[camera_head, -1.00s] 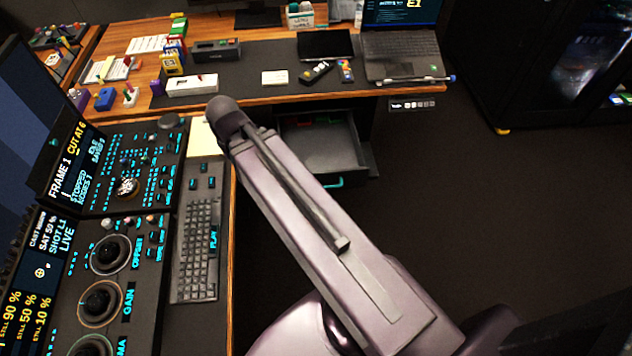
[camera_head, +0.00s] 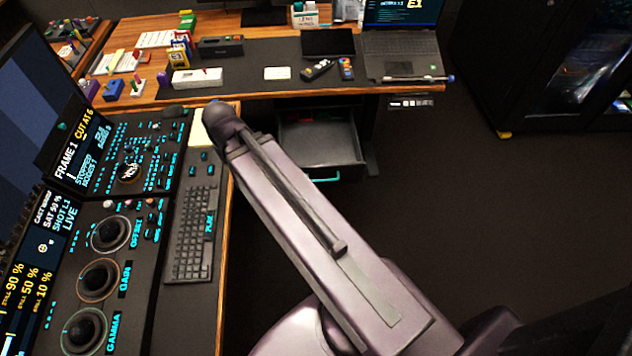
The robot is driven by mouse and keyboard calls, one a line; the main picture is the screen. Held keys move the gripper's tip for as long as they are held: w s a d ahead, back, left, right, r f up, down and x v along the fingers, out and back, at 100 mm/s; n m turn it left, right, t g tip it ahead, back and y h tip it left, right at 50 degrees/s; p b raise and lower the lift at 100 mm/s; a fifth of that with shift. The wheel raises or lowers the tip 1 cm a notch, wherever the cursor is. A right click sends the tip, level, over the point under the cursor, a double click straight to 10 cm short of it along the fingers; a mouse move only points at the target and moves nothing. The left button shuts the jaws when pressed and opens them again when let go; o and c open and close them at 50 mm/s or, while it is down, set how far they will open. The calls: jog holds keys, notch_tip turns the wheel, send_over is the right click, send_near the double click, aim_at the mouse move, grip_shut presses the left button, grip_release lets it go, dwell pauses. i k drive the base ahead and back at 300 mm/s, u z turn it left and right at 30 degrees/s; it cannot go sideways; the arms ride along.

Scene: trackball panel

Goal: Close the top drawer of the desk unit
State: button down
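The top drawer (camera_head: 322,143) of the desk unit stands pulled out under the far desk. It is a dark box with an open top, and some red and green shows inside near its back. A teal handle (camera_head: 325,180) shows low on its front. My arm reaches up from the bottom of the view towards the near desk, and its upper end lies left of the drawer in the picture. Part of the drawer's left side is hidden behind my arm. My gripper is not in view.
The far desk (camera_head: 290,90) carries a laptop (camera_head: 402,54), a tablet and small items. On the left, the near desk holds a keyboard (camera_head: 192,232) and a trackball panel (camera_head: 110,240). A dark cabinet (camera_head: 560,70) stands at the right. Dark floor (camera_head: 470,210) right of the drawer is clear.

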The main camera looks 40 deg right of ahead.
aim_at(327, 151)
jog(key=u, duration=0.05)
jog(key=k, duration=1.8)
jog(key=z, duration=1)
jog(key=i, duration=1)
jog(key=z, duration=0.05)
